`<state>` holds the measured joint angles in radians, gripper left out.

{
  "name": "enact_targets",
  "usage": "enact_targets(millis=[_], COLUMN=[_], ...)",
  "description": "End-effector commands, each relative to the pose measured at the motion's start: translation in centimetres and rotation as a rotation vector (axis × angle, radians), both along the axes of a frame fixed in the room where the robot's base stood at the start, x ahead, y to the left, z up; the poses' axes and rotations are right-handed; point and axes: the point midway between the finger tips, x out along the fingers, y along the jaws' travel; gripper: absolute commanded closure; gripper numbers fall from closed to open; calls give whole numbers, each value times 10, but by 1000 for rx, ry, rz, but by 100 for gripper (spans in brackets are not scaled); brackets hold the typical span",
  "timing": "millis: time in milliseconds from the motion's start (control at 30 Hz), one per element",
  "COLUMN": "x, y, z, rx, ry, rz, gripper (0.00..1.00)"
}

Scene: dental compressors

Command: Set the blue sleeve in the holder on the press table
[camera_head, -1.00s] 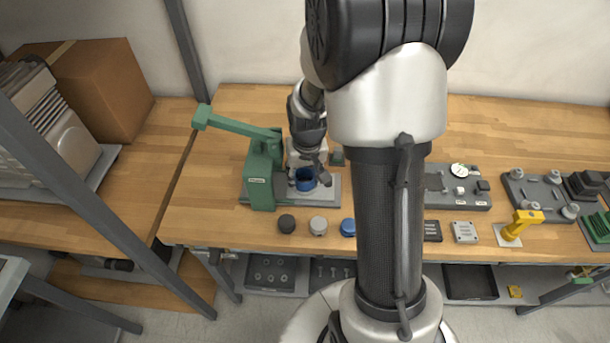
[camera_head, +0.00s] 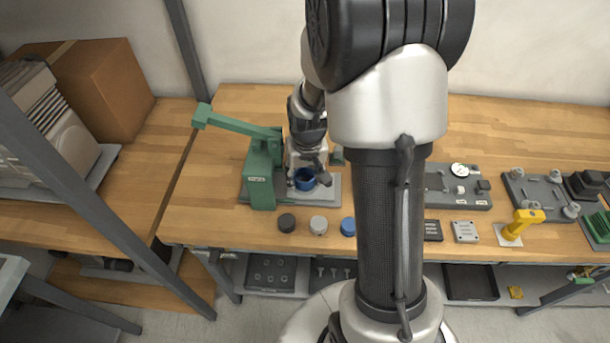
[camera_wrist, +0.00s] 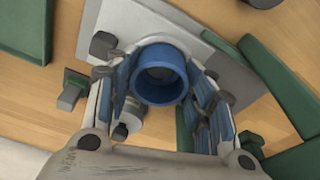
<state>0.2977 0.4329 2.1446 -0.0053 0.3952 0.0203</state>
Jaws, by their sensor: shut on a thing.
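The blue sleeve (camera_head: 305,180) is a short open ring at the base plate (camera_head: 328,196) of the green press (camera_head: 261,170). In the wrist view the sleeve (camera_wrist: 160,74) sits between the two fingers of my gripper (camera_wrist: 163,88), which is shut on it. The sleeve's open bore faces the wrist camera. A grey-white round rim (camera_wrist: 154,40) of the holder shows behind the sleeve, over the grey plate (camera_wrist: 225,72). Whether the sleeve is seated in the holder or just above it I cannot tell.
The press lever (camera_head: 235,123) reaches up and left. Black (camera_head: 286,222), grey (camera_head: 318,225) and blue (camera_head: 348,226) round pieces stand in front of the plate. A gauge fixture (camera_head: 459,185) and a yellow tool (camera_head: 521,223) are to the right. The table behind the press is clear.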

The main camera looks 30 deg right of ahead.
Motion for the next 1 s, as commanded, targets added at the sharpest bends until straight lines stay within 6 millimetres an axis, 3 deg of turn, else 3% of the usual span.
enact_targets(millis=[33, 400, 633, 1000], x=[-9, -10, -8, -6], y=[2, 2, 2, 1], z=[-13, -12, -10, -8], rx=[7, 8, 7, 5], ry=[26, 30, 26, 20], rz=[2, 1, 1, 1], gripper=[51, 27, 27, 6])
